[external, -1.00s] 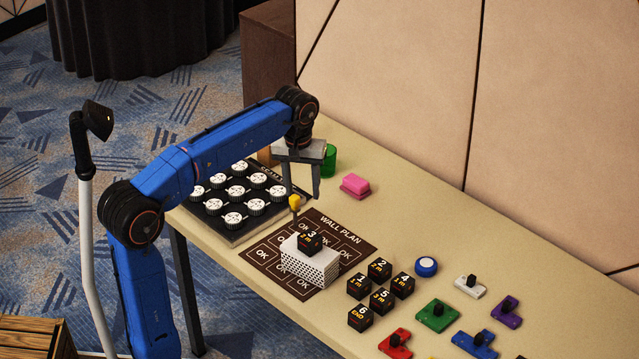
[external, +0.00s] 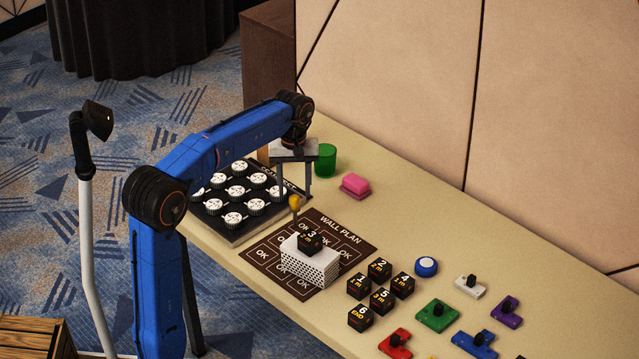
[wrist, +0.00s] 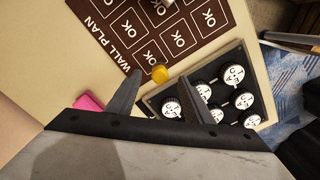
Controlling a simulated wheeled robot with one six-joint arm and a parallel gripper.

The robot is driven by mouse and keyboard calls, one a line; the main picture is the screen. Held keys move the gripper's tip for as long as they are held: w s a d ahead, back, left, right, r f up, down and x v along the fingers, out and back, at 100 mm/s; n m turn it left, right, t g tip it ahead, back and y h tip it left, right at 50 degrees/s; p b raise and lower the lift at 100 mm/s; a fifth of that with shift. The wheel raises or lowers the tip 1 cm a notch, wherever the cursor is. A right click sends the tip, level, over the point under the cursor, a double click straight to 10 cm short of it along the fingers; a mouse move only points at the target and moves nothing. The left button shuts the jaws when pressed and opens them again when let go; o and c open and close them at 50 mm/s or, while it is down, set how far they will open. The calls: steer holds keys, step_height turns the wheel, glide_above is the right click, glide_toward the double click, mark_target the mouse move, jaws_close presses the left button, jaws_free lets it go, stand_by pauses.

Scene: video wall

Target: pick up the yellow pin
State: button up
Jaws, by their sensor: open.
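The yellow pin (external: 295,203) stands upright near the corner of the dark WALL PLAN mat (external: 355,243), beside the black dial tray (external: 235,242). In the wrist view the pin's yellow top (wrist: 160,74) shows between and just beyond the fingertips. My gripper (external: 294,192) is open and empty, pointing down over the pin, with one finger to each side of it in the external view. I cannot tell how far the fingertips are above the pin's top.
A white perforated block (external: 312,268) carrying a black 3 cube (external: 309,242) stands on the mat. A green cup (external: 326,160) and a pink block (external: 355,186) sit behind the gripper. Several numbered cubes and coloured knobbed pieces lie to the right. The table's rear strip is bare.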

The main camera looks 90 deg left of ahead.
mark_target(295, 208)
steer(key=shift+f, duration=4.1)
steer(key=c, duration=1.2)
